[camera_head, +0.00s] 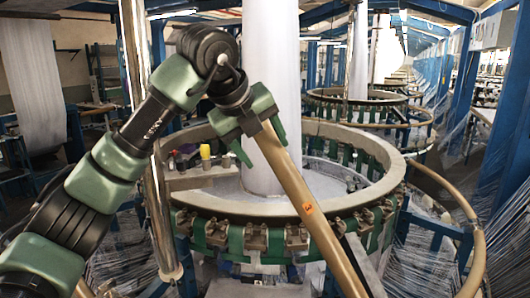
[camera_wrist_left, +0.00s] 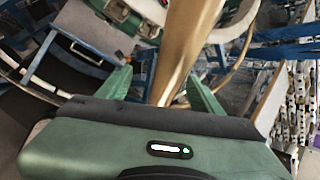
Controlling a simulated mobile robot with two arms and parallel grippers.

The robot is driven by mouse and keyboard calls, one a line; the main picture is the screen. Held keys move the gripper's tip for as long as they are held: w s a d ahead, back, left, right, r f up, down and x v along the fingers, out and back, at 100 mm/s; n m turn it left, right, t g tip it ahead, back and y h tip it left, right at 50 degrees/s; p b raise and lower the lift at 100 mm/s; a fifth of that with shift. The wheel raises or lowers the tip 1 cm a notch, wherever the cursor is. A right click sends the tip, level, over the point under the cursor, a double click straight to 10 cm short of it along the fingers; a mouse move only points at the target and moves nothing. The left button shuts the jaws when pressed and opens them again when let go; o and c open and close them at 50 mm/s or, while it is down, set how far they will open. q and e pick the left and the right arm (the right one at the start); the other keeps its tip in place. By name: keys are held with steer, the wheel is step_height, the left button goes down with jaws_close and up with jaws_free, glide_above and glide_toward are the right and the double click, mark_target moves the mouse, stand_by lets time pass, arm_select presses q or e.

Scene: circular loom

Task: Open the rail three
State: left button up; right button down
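A tan tubular rail (camera_head: 318,228) with a small orange sticker slants from the loom's middle down to the front right, across the loom ring. My left gripper (camera_head: 262,146) is at the rail's upper end. Its two green fingers are spread, one on each side of the rail. In the left wrist view the rail (camera_wrist_left: 183,50) runs between the open fingers (camera_wrist_left: 158,88), with a gap on both sides. Whether the rail lies fully between the fingertips or just beyond them I cannot tell. My right gripper is not in view.
The round loom ring (camera_head: 350,200) with green and brown fittings surrounds a white fabric column (camera_head: 272,70). Small bottles stand on a ledge (camera_head: 200,178) inside the ring. A curved tan rail (camera_head: 474,235) stands at the right. A steel post (camera_head: 160,215) is beside my left arm.

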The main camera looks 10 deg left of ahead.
arm_select(q)
steer(key=shift+r, duration=0.1)
steer(key=p+v, duration=0.1)
steer(key=v, duration=0.7)
steer(key=shift+s+r+p, duration=0.25)
steer(key=shift+r+p, duration=0.1)
stand_by(0.3)
stand_by(0.4)
